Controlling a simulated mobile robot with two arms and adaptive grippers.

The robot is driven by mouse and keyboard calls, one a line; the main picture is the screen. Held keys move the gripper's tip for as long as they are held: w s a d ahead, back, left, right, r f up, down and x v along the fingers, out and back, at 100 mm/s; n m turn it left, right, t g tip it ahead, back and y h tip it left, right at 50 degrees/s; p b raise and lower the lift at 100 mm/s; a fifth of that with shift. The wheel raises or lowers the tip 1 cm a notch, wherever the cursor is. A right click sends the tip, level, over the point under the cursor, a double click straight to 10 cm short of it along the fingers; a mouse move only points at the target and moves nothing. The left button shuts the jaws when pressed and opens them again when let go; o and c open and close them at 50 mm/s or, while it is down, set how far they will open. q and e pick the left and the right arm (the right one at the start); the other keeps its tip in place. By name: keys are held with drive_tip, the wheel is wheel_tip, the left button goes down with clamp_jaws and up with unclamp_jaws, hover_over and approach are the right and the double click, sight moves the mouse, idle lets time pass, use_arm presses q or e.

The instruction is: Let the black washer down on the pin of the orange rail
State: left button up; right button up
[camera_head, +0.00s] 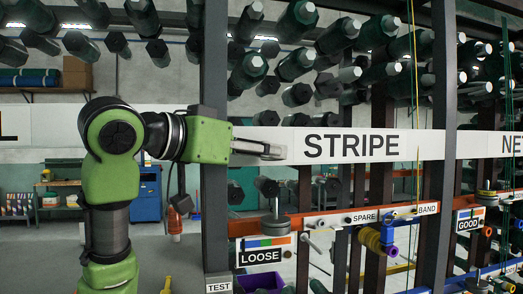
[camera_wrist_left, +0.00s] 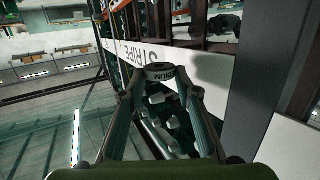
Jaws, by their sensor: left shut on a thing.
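My left gripper (camera_head: 272,150) reaches in from the left, in front of the white STRIPE banner. In the head view the washer is too small to make out clearly. The orange rail (camera_head: 330,213) runs across below the banner. A grey round piece with a thin upright pin (camera_head: 275,206) stands on the rail, below the gripper and apart from it. My right gripper is not in view.
A dark upright post (camera_head: 215,150) stands just left of the gripper. A LOOSE sign (camera_head: 263,252) hangs below the rail, with a SPARE label (camera_head: 365,217) and a yellow and purple spool (camera_head: 378,240) to the right. Several dark rolls (camera_head: 297,65) jut out above the banner.

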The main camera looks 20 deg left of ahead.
use_arm(q)
drive_tip(key=shift+w+d+f+b, duration=0.4)
drive_tip(key=shift+w+f, duration=0.35)
drive_tip(key=shift+f, duration=0.05)
drive_tip(key=f+b, duration=0.1)
drive_tip(key=f, duration=0.1)
drive_tip(key=f+b, duration=0.1)
drive_tip(key=shift+s+a+b, duration=0.3)
drive_tip(key=shift+w+d+f+b, duration=0.15)
drive_tip(key=shift+f+b, duration=0.4)
drive_tip(key=shift+f, duration=0.25)
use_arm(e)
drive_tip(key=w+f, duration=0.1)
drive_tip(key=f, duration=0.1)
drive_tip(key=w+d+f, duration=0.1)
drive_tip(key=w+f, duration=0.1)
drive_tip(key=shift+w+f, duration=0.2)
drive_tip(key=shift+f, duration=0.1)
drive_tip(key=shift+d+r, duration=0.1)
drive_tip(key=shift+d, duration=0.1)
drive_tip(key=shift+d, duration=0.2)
